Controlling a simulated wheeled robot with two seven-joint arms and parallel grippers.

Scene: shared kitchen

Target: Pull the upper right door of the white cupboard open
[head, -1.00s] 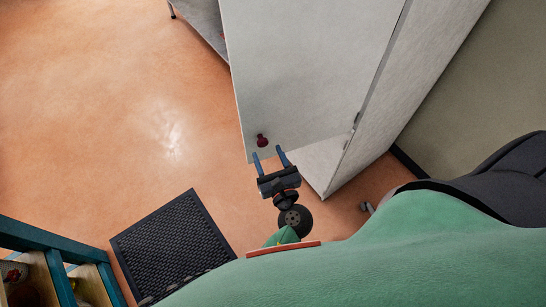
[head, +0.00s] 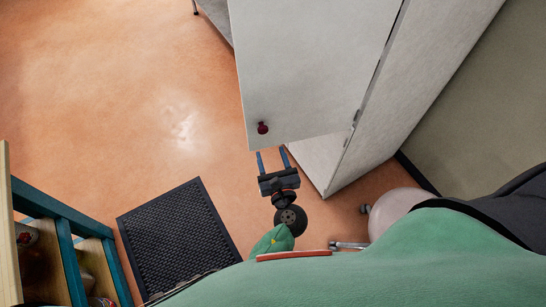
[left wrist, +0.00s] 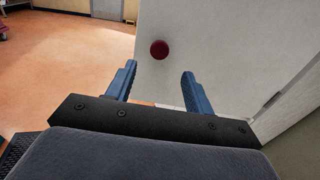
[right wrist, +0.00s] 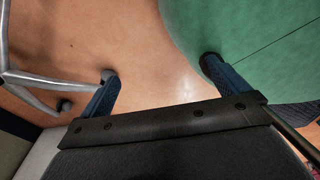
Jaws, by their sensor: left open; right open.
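The cupboard's white door (head: 310,70) fills the upper middle of the head view, with a dark red round knob (head: 262,128) near its lower left corner. Hinge parts (head: 355,118) show at its right edge, beside the cupboard side (head: 425,75). I cannot tell how far the door stands open. My left gripper (head: 272,155) is open and empty, just below the knob and apart from it. In the left wrist view the knob (left wrist: 159,49) lies beyond and between the fingertips. My right gripper (right wrist: 160,72) is open and empty, away from the cupboard.
A black mat (head: 180,232) lies on the orange floor. A teal and wooden shelf unit (head: 65,240) stands at lower left. A pale rounded object (head: 392,208) is at right. Metal legs with castors (right wrist: 30,82) are near my right gripper. The floor left of the door is clear.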

